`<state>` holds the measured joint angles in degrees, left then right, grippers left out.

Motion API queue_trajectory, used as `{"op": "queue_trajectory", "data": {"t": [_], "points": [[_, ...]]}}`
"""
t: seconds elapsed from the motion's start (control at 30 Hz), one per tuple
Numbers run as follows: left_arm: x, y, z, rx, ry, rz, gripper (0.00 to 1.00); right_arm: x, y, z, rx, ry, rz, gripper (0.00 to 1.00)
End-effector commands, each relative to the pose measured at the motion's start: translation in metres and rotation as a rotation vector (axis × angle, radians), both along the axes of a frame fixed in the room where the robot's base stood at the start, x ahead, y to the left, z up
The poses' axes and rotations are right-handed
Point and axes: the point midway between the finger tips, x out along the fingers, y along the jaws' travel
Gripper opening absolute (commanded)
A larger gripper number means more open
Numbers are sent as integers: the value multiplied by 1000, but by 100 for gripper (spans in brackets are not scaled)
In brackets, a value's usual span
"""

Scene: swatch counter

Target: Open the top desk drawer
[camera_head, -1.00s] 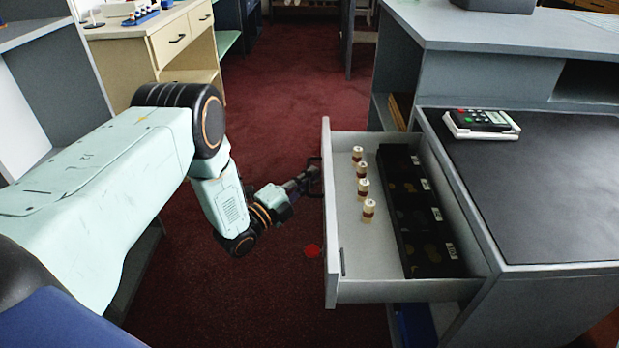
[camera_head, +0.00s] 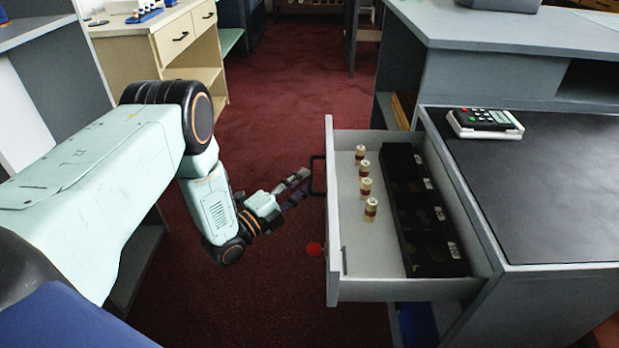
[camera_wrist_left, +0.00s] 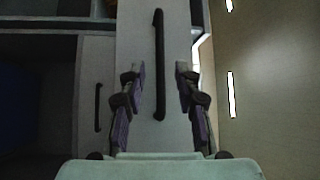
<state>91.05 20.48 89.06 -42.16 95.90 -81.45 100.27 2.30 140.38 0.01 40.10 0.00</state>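The top desk drawer (camera_head: 333,200) is pulled well out of the grey desk on the right, its inside in plain sight. Its black handle (camera_head: 318,175) is on the front panel. My left gripper (camera_head: 302,184) is open, just left of the handle and apart from it. In the left wrist view the handle (camera_wrist_left: 159,65) stands upright on the pale drawer front (camera_wrist_left: 140,40), ahead of and between the open fingers (camera_wrist_left: 160,80). Nothing is between the fingertips. My right gripper is not in view.
The drawer holds several small cream-and-brown batteries (camera_head: 365,187) and a black divided tray (camera_head: 425,215). A white device with keys (camera_head: 485,122) lies on the black desktop (camera_head: 545,190). A beige cabinet (camera_head: 160,45) stands at the back left. Red carpet (camera_head: 270,110) lies open between.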

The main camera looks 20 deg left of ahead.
Motion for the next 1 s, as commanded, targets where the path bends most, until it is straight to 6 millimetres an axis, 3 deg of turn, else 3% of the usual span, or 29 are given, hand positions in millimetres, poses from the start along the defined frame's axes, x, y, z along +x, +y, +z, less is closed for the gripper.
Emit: {"op": "queue_trajectory", "data": {"t": [0.2,0.4,0.6,1.0], "points": [[-43,18,-7,-2,2,5,33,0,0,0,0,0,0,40],[-69,28,-11,-2,3,2,33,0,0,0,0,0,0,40],[-79,31,-11,-1,0,0,33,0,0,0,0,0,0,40],[-79,31,-11,-1,0,0,33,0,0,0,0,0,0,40]]}}
